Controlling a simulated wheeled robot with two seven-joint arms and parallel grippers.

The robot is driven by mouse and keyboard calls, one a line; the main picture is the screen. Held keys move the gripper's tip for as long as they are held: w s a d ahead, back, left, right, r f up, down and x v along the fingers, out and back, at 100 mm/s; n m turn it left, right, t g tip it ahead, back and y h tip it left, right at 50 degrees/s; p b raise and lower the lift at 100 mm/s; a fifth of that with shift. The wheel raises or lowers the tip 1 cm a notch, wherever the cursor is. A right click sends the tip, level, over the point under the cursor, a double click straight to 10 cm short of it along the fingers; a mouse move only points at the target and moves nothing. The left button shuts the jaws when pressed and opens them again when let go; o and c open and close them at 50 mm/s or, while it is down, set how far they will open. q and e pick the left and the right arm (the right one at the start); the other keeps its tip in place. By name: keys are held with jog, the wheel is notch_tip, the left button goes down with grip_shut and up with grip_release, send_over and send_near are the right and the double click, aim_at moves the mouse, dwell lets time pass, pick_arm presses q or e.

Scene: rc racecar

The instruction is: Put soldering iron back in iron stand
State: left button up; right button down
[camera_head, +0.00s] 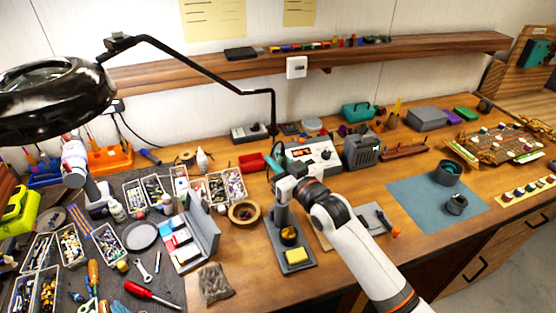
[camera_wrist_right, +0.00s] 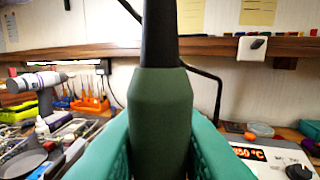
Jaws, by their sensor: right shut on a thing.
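The soldering iron (camera_wrist_right: 160,115) has a dark green handle and a black upper part, and stands upright in the right wrist view. My right gripper (camera_head: 274,170) is shut on it, with teal fingers on both sides of the handle in the wrist view. In the head view the gripper hides most of the iron. The iron stand (camera_head: 300,267) is a grey base with an upright part and a yellow sponge (camera_head: 296,256). The gripper is above and behind this stand. The iron's tip cannot be made out. My left gripper is not in view.
The soldering station (camera_head: 318,158) stands behind the gripper; its lit display (camera_wrist_right: 254,153) shows in the wrist view. A wooden ring-shaped dish (camera_head: 244,212) and a grey box (camera_head: 202,235) are left of the stand. A blue-grey mat (camera_head: 415,195) lies to the right.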

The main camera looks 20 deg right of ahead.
jog(key=shift+f+b, duration=1.4)
jog(key=shift+f, duration=0.95)
jog(key=c, duration=0.8)
grip_release()
jog(key=shift+s+d+r+p, duration=0.25)
jog(key=shift+s+r+p, duration=0.05)
jog(key=shift+s+p, duration=0.35)
jog(key=s+p, duration=0.1)
jog(key=s+d+r+p, duration=0.1)
jog(key=s, duration=0.1)
jog(key=s+p, duration=0.1)
jog(key=s, duration=0.1)
jog(key=shift+s+d+r, duration=0.2)
jog(key=shift+d+r, duration=0.05)
jog(key=shift+d, duration=0.05)
